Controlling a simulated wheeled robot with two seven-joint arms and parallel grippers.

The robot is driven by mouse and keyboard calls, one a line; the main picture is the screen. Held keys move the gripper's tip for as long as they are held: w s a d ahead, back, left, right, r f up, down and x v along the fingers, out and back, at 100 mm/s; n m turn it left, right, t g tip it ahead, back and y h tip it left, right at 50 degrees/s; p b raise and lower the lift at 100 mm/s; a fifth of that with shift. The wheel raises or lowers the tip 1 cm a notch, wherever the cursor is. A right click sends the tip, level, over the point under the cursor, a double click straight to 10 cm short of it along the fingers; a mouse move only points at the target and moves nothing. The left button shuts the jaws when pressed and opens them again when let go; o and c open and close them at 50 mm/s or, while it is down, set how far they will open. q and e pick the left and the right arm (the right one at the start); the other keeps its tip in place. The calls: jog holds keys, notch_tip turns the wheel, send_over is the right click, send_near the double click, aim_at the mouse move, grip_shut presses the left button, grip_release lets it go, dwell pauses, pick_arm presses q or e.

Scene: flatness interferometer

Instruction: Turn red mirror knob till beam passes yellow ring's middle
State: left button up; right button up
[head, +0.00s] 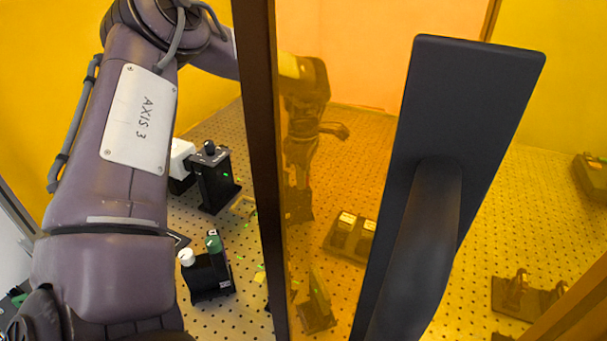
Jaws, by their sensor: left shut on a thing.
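My left gripper (300,178) shows through the amber panel. It points down at a dark mount (298,208) on the perforated table. It is shut, apparently on the red mirror knob at the top of that mount. The fingertips are small and dim, and the amber tint hides the knob's colour. Small green beam spots (260,267) show near the panel's post. I cannot make out the yellow ring or where the beam crosses it. My right gripper is not in view.
A dark post (262,150) and amber panel (360,120) with a large dark handle (470,110) stand in front. A black mount with a black knob (213,178) and one with green and white knobs (208,275) stand left. More fixtures (525,295) are at right.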

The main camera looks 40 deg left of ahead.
pick_arm(q)
jog(key=shift+w+r+m, duration=0.1)
jog(key=shift+r+m, duration=0.05)
jog(key=shift+m, duration=0.25)
jog(key=o, duration=1)
jog(key=shift+r, duration=0.2)
notch_tip(320, 180, up, 7)
jog(key=shift+r, duration=0.15)
